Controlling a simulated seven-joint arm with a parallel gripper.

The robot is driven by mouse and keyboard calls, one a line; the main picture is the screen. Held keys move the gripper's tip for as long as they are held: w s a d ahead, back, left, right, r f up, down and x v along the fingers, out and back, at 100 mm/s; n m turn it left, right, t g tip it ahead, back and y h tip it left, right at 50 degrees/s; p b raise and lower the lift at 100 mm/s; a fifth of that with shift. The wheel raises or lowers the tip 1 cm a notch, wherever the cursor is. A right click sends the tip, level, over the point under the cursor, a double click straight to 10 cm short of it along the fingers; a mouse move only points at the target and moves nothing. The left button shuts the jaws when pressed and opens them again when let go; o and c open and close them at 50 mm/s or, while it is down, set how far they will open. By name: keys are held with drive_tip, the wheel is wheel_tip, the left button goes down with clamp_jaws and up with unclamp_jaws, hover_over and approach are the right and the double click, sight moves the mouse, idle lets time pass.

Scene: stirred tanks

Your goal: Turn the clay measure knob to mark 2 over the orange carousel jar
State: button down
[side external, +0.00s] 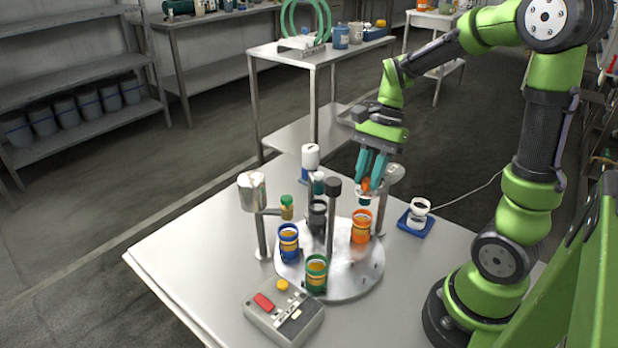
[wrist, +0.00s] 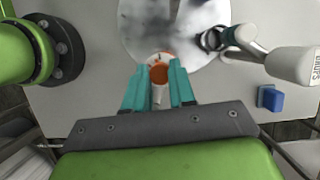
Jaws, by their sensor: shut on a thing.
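My gripper (side external: 372,170), with teal fingers, reaches down and is shut on the clay measure knob (side external: 366,184). In the wrist view, the orange-brown knob (wrist: 158,74) sits between the fingertips on a pale round dial; the dial marks are too small to read. The orange carousel jar (side external: 361,228) stands upright on the silver carousel (side external: 352,280), below the knob and dispenser. The jar's contents look orange. In the wrist view I cannot make the jar out beneath the knob.
A blue jar (side external: 289,240), a green jar (side external: 316,275) and a dark jar (side external: 317,220) also stand on the carousel around a dark-capped post (side external: 333,188). A silver canister (side external: 252,192) stands left. A grey control box (side external: 283,312) lies in front; a blue-based white item (side external: 417,218) stands right.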

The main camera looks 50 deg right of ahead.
drive_tip(key=m+t, duration=0.2)
drive_tip(key=m, duration=0.2)
drive_tip(key=shift+s+m, duration=0.15)
drive_tip(key=shift+m, duration=0.15)
drive_tip(key=m+t+h, duration=0.1)
drive_tip(key=m, duration=0.2)
drive_tip(key=shift+r+m, duration=0.1)
drive_tip(key=shift+m, duration=0.3)
drive_tip(key=m+h, duration=0.1)
drive_tip(key=m, duration=0.2)
drive_tip(key=m+t+h, duration=0.1)
drive_tip(key=m, duration=0.2)
drive_tip(key=shift+s+a+m+t, duration=0.2)
drive_tip(key=shift+m+t, duration=0.1)
drive_tip(key=shift+m, duration=0.1)
drive_tip(key=c, duration=0.9)
unclamp_jaws()
drive_tip(key=shift+c, duration=0.2)
